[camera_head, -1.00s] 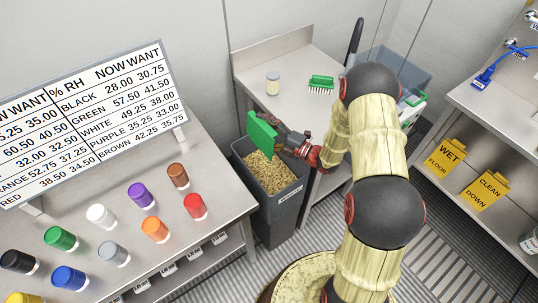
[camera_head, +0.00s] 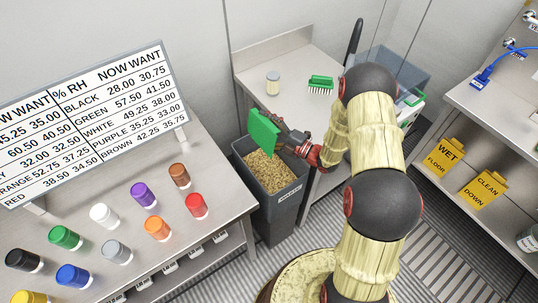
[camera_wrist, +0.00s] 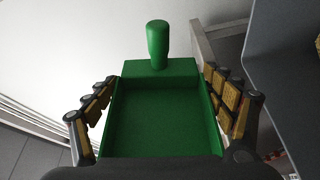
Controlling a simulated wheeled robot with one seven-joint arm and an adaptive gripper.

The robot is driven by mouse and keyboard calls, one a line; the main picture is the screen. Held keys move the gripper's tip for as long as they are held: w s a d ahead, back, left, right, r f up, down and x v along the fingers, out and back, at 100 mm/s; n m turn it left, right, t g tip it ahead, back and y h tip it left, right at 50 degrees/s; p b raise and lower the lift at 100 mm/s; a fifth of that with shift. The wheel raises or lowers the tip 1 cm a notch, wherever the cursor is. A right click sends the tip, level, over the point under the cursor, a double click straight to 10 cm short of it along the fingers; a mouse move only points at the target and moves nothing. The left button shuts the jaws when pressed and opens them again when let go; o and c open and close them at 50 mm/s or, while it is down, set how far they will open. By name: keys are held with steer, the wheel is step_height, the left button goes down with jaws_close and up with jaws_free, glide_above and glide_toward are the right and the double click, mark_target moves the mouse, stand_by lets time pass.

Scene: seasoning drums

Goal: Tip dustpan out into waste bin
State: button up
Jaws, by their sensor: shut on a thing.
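My gripper (camera_head: 299,145) is shut on the green dustpan (camera_head: 264,132), which is tilted steeply above the waste bin. In the wrist view the dustpan (camera_wrist: 160,118) sits between the two padded fingers, with its round handle pointing away from the wrist. The part of its tray that shows there looks bare. The grey waste bin (camera_head: 281,205) stands on the floor between two benches, nearly full of tan crumbly waste (camera_head: 268,172). The dustpan hides part of the bin's back rim.
A green brush (camera_head: 320,83) and a small jar (camera_head: 273,86) stand on the back bench. Several coloured-capped drums and a readings board (camera_head: 95,115) are on the left bench.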

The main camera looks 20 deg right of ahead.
steer(key=shift+d+r+m+p, duration=0.15)
steer(key=shift+r+m+p, duration=0.15)
